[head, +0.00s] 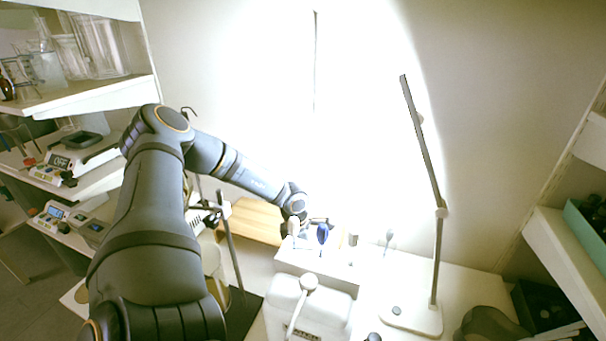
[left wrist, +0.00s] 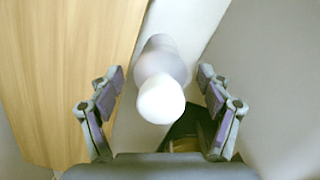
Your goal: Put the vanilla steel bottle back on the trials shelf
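In the left wrist view, a pale grey bottle with a rounded white top (left wrist: 162,88) stands between the fingers of my left gripper (left wrist: 162,102). The fingers are spread, with a gap on both sides of it. I cannot read a label on it or tell its scent. In the head view my left gripper (head: 308,222) is over the left end of a white raised block (head: 315,270), partly hidden by its own wrist. A blue item (head: 323,234) stands close to it. No shelf is marked as the trials shelf. My right gripper is not in view.
A white device (head: 310,303) stands in front. A lamp (head: 436,240) rises to the right. Small items (head: 389,237) stand near the block. Shelves with glassware (head: 100,48) and meters (head: 60,163) are at left.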

